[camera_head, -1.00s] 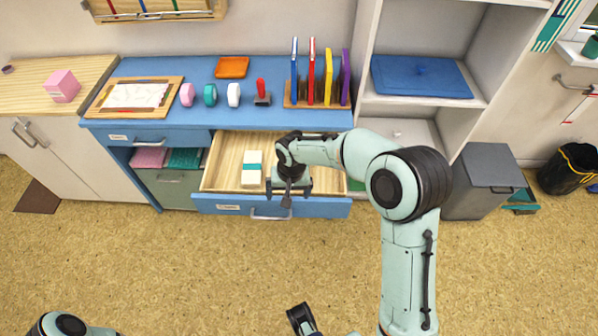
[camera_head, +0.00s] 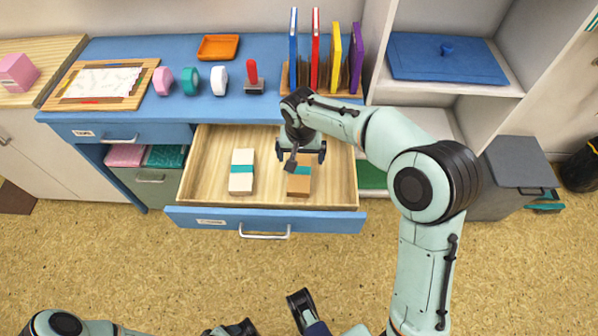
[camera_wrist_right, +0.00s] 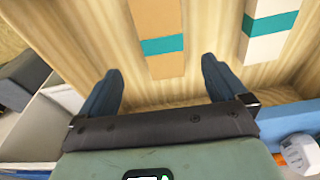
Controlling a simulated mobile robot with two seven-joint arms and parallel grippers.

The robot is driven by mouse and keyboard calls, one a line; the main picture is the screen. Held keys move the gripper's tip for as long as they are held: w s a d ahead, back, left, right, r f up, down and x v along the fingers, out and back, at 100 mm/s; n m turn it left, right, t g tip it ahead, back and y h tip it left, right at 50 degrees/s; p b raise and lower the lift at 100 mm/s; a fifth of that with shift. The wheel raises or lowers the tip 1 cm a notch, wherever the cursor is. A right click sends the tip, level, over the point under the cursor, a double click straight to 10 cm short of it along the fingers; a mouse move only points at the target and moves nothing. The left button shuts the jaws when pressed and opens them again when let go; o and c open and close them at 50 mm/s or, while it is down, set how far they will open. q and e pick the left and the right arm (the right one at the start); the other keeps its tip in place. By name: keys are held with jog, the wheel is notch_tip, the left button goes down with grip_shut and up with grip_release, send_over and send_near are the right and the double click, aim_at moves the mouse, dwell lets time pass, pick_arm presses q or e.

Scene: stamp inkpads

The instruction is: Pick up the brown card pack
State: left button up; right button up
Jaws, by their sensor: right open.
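The brown card pack (camera_head: 299,187) with a teal band lies in the open drawer, right of the white card pack. My right gripper (camera_head: 304,156) is open and empty above its far part, partly hiding it in the head view. In the right wrist view, the brown pack (camera_wrist_right: 155,18) is ahead of and between the spread fingers of the right gripper (camera_wrist_right: 160,80), apart from both. Its far end is cut off by the frame there. Parts of my left arm show at the bottom edge of the head view; its jaw state cannot be made out.
The white card pack (camera_head: 241,172), also teal-banded, lies to the left in the same wooden drawer (camera_head: 205,160). The blue desktop (camera_head: 170,55) above holds tape rolls, a red-handled stamp (camera_head: 253,77) and upright books. The drawer floor between the packs is bare.

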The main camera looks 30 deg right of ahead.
aim_at(299, 171)
jog(key=f, duration=0.3)
jog(key=shift+w+d+f+b, duration=0.15)
jog(key=shift+w+f+b, duration=0.15)
jog(key=shift+f, duration=0.1)
jog(key=f, duration=0.1)
jog(key=f+b, duration=0.1)
jog(key=f, duration=0.2)
jog(key=shift+w+f, duration=0.15)
jog(key=shift+w, duration=0.1)
jog(key=shift+w+f+b, duration=0.1)
jog(key=shift+f+b, duration=0.2)
jog(key=shift+f, duration=0.1)
pick_arm(q)
jog(key=shift+t+y, duration=0.3)
jog(key=shift+t, duration=0.4)
jog(key=w+f, duration=0.1)
jog(key=w+a+f, duration=0.2)
jog(key=shift+w, duration=0.4)
pick_arm(e)
jog(key=shift+r, duration=0.1)
jog(key=c, duration=1.3)
